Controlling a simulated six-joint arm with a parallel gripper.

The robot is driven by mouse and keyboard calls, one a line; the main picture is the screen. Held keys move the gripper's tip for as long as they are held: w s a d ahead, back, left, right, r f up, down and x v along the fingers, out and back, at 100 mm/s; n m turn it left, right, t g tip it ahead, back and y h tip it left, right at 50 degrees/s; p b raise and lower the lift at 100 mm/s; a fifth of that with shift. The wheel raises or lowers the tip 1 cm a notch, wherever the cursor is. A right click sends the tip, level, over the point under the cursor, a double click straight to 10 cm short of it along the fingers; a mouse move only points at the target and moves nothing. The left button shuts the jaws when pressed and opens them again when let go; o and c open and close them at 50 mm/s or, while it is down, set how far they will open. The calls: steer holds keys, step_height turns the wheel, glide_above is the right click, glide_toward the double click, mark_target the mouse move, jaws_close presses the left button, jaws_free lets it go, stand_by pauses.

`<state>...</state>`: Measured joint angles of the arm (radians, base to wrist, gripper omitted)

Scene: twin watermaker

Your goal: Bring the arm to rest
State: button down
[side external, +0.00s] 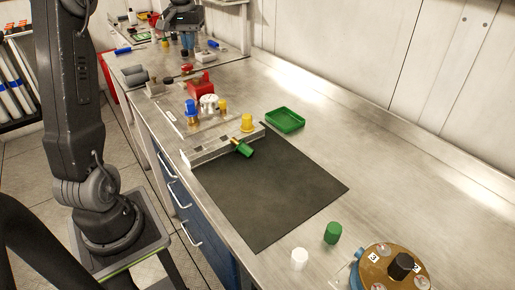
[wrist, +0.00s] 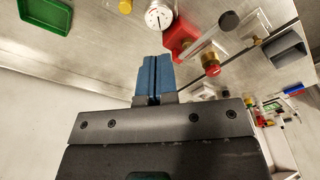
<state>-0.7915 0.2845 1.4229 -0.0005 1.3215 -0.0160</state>
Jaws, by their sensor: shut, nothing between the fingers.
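My gripper (wrist: 154,62) has two blue fingers side by side, shut with nothing between them, in the wrist view. In the side external view my gripper (side external: 187,42) shows small at the top, fingers down, over the far part of the bench (side external: 290,90). It is far beyond the green tray (side external: 286,121) and beyond the red block (side external: 201,86). In the wrist view the red block (wrist: 181,38) shows just right of the fingers and the green tray (wrist: 45,15) at upper left. The upper part of my arm is out of frame.
A dark mat (side external: 270,195) covers the middle bench. A metal holder (side external: 222,146) with a yellow cap (side external: 246,122) and green cap (side external: 243,148) borders it. A white cap (side external: 299,259), green cap (side external: 333,232) and brass-topped unit (side external: 392,262) stand in front. The right bench is clear.

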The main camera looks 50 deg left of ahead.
steer(key=s+d+r+m+t, duration=0.1)
steer(key=s+d+m, duration=0.1)
steer(key=d, duration=0.9)
steer(key=s+d+r+m+t, duration=0.1)
steer(key=s+d+m+t, duration=0.15)
steer(key=d, duration=0.75)
steer(key=s+d+f+m+t, duration=0.1)
steer(key=s+d+f+m, duration=0.3)
steer(key=s+d, duration=0.6)
steer(key=d+f, duration=0.2)
steer(key=d, duration=0.1)
steer(key=shift+s+m+h, duration=0.35)
steer(key=shift+s+h, duration=0.05)
steer(key=c, duration=1.9)
jaws_free()
